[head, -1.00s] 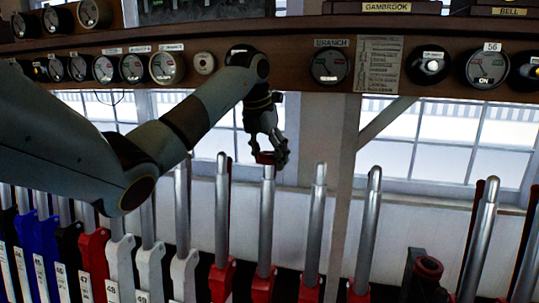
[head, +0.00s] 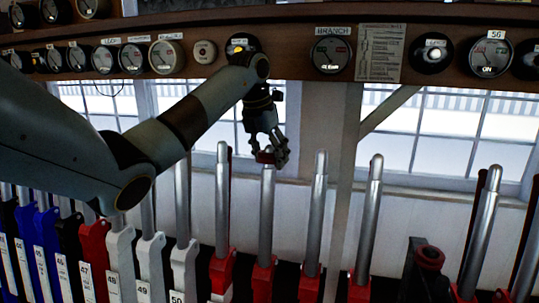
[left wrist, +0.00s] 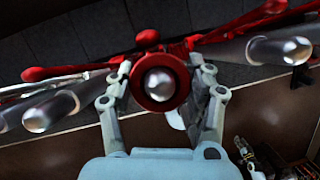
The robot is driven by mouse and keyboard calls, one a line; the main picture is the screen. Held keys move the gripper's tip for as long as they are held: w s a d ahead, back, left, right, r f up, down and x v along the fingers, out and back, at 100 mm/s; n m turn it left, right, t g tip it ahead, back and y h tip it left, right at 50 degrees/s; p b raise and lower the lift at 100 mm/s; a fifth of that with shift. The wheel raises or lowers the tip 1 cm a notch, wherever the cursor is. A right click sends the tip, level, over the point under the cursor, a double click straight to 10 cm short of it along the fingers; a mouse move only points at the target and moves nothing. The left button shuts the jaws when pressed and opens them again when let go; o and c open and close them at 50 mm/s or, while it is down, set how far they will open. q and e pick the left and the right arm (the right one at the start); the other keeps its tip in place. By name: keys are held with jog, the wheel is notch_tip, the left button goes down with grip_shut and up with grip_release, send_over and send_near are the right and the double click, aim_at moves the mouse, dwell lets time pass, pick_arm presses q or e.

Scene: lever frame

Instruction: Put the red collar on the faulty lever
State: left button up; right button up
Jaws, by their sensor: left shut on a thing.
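My left gripper (head: 272,152) is shut on the red collar (head: 264,157), at the top end of a silver lever (head: 266,215) with a red base. In the left wrist view the collar (left wrist: 140,92) sits between the two fingers (left wrist: 160,88), and the rounded lever tip (left wrist: 159,84) shows inside its ring. The collar appears to be around the lever just below its tip; the gripper partly hides this in the head view.
Silver levers stand close on both sides, such as one at left (head: 222,195) and one at right (head: 318,215). A dark fixture with a red round top (head: 430,257) stands further right. A shelf with gauges (head: 331,55) runs above; a post (head: 345,180) stands behind.

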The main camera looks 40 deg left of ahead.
pick_arm(q)
jog(key=o, duration=1.3)
jog(key=shift+o, duration=0.2)
jog(key=p+v, duration=0.3)
jog(key=v, duration=0.2)
jog(key=shift+p, duration=0.4)
jog(key=shift+v, duration=2.05)
jog(key=shift+r, duration=0.1)
